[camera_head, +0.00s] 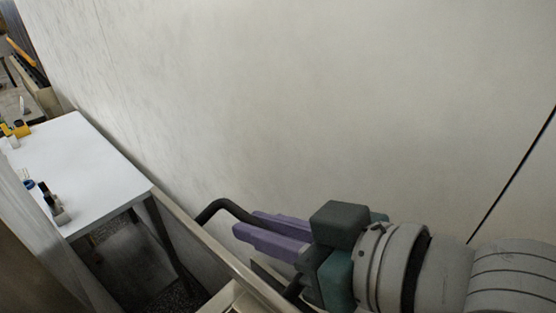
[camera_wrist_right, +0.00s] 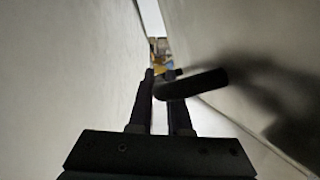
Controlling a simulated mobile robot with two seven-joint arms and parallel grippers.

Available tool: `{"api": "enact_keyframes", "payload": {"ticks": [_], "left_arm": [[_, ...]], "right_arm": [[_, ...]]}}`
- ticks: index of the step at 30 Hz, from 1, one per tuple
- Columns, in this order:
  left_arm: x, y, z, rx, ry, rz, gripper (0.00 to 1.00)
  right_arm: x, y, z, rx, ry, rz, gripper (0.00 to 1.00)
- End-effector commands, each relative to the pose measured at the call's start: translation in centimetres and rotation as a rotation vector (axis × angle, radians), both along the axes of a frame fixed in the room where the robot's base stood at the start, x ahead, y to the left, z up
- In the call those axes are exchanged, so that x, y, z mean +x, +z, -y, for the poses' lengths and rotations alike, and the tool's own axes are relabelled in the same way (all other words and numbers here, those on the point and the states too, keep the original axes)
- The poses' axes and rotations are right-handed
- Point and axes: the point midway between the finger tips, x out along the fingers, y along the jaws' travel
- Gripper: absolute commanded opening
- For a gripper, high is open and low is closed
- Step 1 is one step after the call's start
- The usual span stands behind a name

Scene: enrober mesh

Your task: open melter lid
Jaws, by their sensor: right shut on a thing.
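A black curved bar handle (camera_head: 222,203) shows at the lower middle of the head view. My right gripper (camera_head: 242,228), with purple fingers, lies along it from the right and is shut on it. Part of the handle is hidden behind the fingers. I cannot make out the lid itself or tell how far it is open. My left gripper is not in view.
A large pale wall (camera_head: 330,100) fills the area behind my right arm. A narrow pale edge (camera_head: 215,250) runs below the gripper. A white table (camera_head: 95,165) with small items stands at the left. In the wrist view, pale surfaces flank the fingers closely.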

Motion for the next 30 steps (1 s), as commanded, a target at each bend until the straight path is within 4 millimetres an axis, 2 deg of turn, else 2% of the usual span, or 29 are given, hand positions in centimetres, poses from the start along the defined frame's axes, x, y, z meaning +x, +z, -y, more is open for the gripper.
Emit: {"api": "enact_keyframes", "payload": {"ticks": [18,19,21,26,30], "left_arm": [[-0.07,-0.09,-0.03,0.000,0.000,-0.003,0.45],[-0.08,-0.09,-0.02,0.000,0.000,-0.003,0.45],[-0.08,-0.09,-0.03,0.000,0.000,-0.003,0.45],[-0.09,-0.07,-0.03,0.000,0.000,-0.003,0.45],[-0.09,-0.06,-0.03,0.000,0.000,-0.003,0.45]], "right_arm": [[0.33,-0.28,0.42,-0.013,-0.004,-0.002,0.00],[0.32,-0.29,0.42,-0.013,-0.003,-0.002,0.19],[0.30,-0.27,0.39,-0.012,-0.003,-0.001,0.27],[0.27,-0.20,0.33,-0.009,-0.002,-0.001,0.45],[0.25,-0.16,0.30,-0.008,-0.001,-0.002,0.46]]}}
